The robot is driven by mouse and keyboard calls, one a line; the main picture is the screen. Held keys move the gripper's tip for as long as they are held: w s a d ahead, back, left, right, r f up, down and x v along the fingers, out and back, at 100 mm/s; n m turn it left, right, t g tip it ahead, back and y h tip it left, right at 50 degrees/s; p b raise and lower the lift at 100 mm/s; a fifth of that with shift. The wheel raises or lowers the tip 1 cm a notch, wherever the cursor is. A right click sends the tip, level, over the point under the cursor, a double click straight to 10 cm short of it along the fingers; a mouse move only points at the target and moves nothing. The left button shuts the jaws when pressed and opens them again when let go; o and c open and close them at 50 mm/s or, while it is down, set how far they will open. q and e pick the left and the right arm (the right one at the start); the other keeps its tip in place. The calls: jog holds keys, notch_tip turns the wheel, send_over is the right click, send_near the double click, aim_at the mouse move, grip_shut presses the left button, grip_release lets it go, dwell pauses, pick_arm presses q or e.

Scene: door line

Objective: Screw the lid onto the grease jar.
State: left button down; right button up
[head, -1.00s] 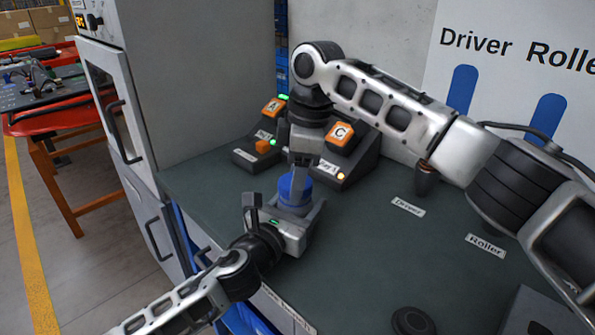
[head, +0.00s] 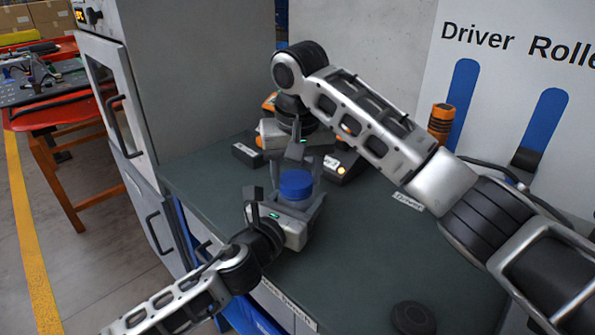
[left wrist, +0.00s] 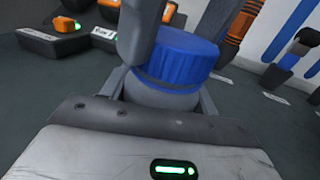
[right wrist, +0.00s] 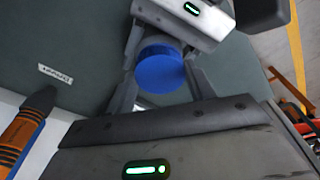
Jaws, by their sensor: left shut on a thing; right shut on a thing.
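The grease jar (left wrist: 160,92) is a grey, round body with a ribbed blue lid (head: 296,184) on top, upright over the bench. My left gripper (head: 298,208) is shut around the jar body from the front. My right gripper (head: 297,176) reaches down from above, its fingers on opposite sides of the lid, shut on it. The lid also shows between the fingers in the right wrist view (right wrist: 160,72) and sits on the jar in the left wrist view (left wrist: 182,57). The thread is hidden, so I cannot tell how tight the lid is.
Control boxes with orange parts (head: 342,165) stand behind my right gripper. An orange and black tool (head: 440,120) stands by the wall panel at right. A dark round disc (head: 413,318) lies near the front. The green bench top (head: 365,255) is clear between.

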jog(key=m, duration=0.4)
jog(key=m+h, duration=0.1)
jog(key=m, duration=0.1)
jog(key=shift+a, duration=0.25)
jog(key=m, duration=0.3)
jog(key=shift+g, duration=0.3)
jog(key=m+h, duration=0.1)
jog(key=m, duration=0.4)
jog(key=shift+w, duration=0.1)
jog(key=m, duration=0.3)
jog(key=shift+g, duration=0.4)
jog(key=m, duration=0.5)
jog(key=shift+w+a+g, duration=0.1)
jog(key=shift+g, duration=0.3)
jog(key=m+g, duration=0.1)
jog(key=m, duration=0.6)
jog(key=shift+w+m, duration=0.15)
jog(key=shift+m, duration=0.15)
jog(key=o, duration=0.9)
